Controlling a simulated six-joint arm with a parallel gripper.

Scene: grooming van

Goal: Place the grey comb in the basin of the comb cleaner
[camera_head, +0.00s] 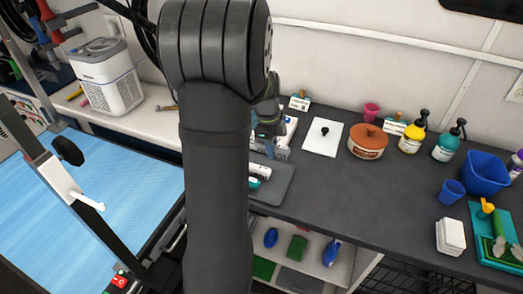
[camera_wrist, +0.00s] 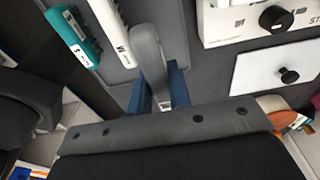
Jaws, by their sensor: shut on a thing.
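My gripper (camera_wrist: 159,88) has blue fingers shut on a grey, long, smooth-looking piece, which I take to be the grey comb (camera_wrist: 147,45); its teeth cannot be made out. In the head view my gripper (camera_head: 269,126) is partly hidden behind my arm, above the back of the counter. A white box (camera_wrist: 245,22) with a black knob and partly visible "ST" lettering, possibly the comb cleaner, lies ahead to the right in the wrist view. It shows partly in the head view (camera_head: 284,146). Its basin cannot be seen clearly. A white lid-like plate (camera_head: 322,139) with a black knob lies beside it.
A teal tool (camera_wrist: 73,38) and a white tool (camera_wrist: 112,28) lie on a grey mat (camera_head: 279,187) left of the gripper. An orange-lidded pot (camera_head: 367,141), pump bottles (camera_head: 413,133) and a blue tub (camera_head: 485,173) stand further right. The counter's middle is clear.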

